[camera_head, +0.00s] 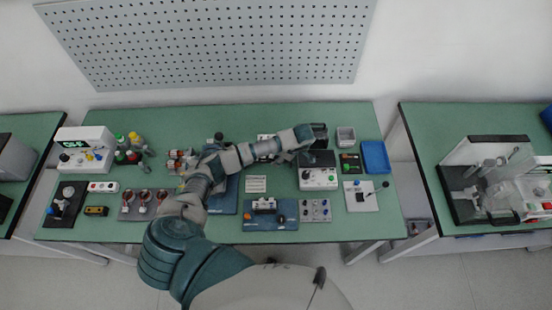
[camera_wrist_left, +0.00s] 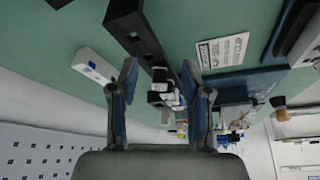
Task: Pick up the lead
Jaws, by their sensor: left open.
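I cannot make out for certain which thing is the lead. My left gripper (camera_head: 309,134) is at the back of the green bench, beside a dark block (camera_head: 320,131) behind a white instrument box (camera_head: 319,179). In the left wrist view the two fingers of my left gripper (camera_wrist_left: 160,80) are spread apart with nothing visibly clasped. A long black slotted bar (camera_wrist_left: 150,40) and small white and black parts (camera_wrist_left: 163,92) show beyond and between the fingers. My right gripper is not in view.
A perforated panel (camera_head: 210,50) stands behind. Bare bench shows around the printed card (camera_head: 256,184).

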